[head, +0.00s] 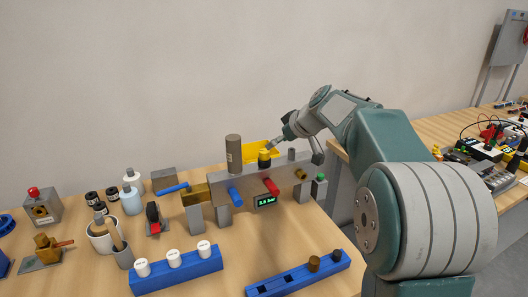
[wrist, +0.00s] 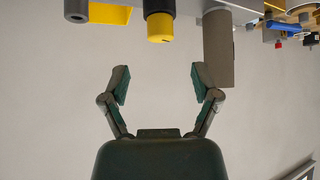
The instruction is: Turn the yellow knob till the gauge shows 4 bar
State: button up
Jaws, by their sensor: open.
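The yellow knob (head: 265,153) sits on a black collar on top of a grey block (head: 291,176). In the wrist view the knob (wrist: 160,28) hangs from the picture's top edge, beyond my fingertips and roughly in line with the gap between them. My gripper (wrist: 161,84) is open and empty, with a visible gap to the knob. In the head view my gripper (head: 277,143) is close beside the knob, partly hidden by the wrist. The gauge (head: 266,201) is a small display with green digits on the block's front; it seems to read 3.5 bar.
A grey cylinder (head: 233,154) stands left of the knob and a yellow bin (head: 255,149) behind it. A red handle (head: 271,187) and a blue handle (head: 235,195) stick out in front. Blue racks (head: 177,271) and bottles stand on the wooden bench.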

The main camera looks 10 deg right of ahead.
aim_at(265, 151)
jog(key=x, duration=0.7)
jog(key=shift+w+a+f, duration=0.1)
jog(key=shift+w+f, duration=0.05)
jog(key=shift+f, duration=0.1)
grip_shut()
